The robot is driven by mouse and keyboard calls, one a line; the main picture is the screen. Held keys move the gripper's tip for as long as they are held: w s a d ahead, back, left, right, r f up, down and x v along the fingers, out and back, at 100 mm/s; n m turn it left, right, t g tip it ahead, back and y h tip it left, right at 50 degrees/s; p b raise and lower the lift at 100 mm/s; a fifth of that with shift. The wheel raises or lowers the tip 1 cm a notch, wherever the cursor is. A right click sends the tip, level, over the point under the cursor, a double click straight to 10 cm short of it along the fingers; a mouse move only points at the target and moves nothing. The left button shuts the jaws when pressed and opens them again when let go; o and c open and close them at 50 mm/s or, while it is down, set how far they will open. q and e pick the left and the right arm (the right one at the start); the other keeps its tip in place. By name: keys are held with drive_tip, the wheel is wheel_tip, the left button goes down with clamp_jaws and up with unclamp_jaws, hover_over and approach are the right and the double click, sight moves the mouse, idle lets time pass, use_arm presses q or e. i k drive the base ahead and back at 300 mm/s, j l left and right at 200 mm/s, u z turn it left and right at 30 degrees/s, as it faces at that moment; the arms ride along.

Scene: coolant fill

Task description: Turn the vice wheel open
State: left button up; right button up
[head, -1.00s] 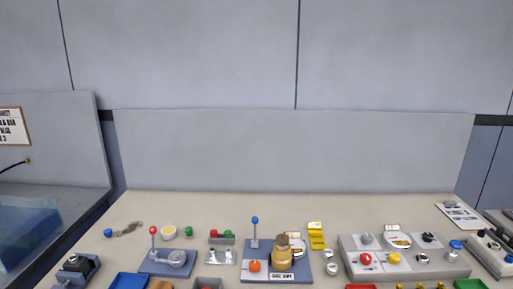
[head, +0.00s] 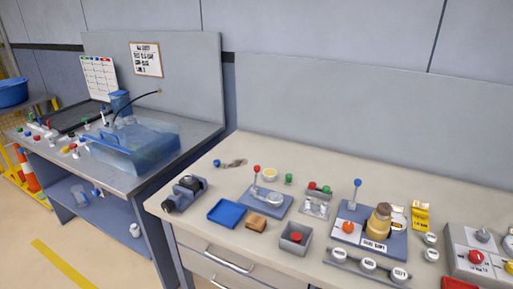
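A small dark grey device that looks like the vice (head: 184,193) sits at the front left corner of the beige bench (head: 225,185). A lighter round part shows on its top. It is too small to tell which part is the wheel, or how far its jaws are apart. Neither of my grippers is in view.
A blue tray (head: 226,211), a brown block (head: 256,224) and a grey box with a red button (head: 295,238) line the front edge. A red-knobbed lever (head: 257,169) stands behind.

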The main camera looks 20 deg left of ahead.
sight(168, 205)
drive_tip(key=i+u, duration=0.15)
drive_tip(key=u, duration=0.3)
drive_tip(key=i+u, duration=0.15)
drive_tip(key=u, duration=0.3)
drive_tip(key=i+u, duration=0.15)
drive_tip(key=u, duration=0.3)
